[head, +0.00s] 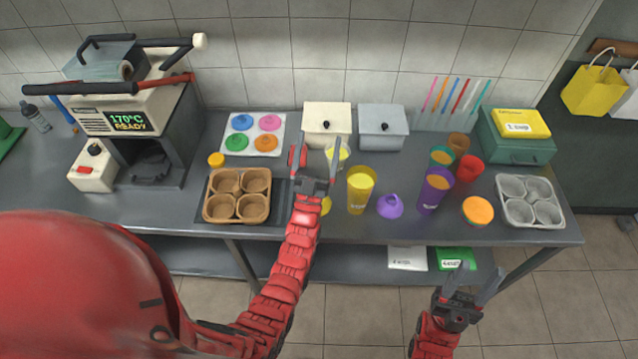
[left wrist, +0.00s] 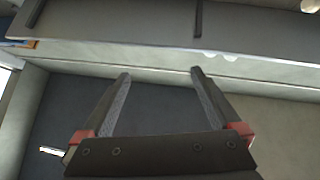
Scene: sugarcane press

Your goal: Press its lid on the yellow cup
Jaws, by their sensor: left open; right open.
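The yellow cup (head: 360,192) stands upright near the middle of the counter, with an orange-yellow top surface. A pale yellow item (head: 338,154) lies behind my left gripper and is partly hidden; I cannot tell if it is the lid. A small yellow piece (head: 326,205) shows beside my left wrist, also partly hidden. My left gripper (head: 315,158) is open and empty, above the counter left of the yellow cup. Its spread fingers also show in the left wrist view (left wrist: 160,75), with nothing between them. My right gripper (head: 474,282) is open and empty, in front of the counter's front edge.
A purple dome lid (head: 390,207) sits right of the yellow cup, near a purple cup (head: 434,192) and several other cups. A brown muffin tray (head: 237,196) stands left. White (head: 327,118) and grey (head: 381,124) boxes stand behind. A metal tray (head: 530,202) is far right.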

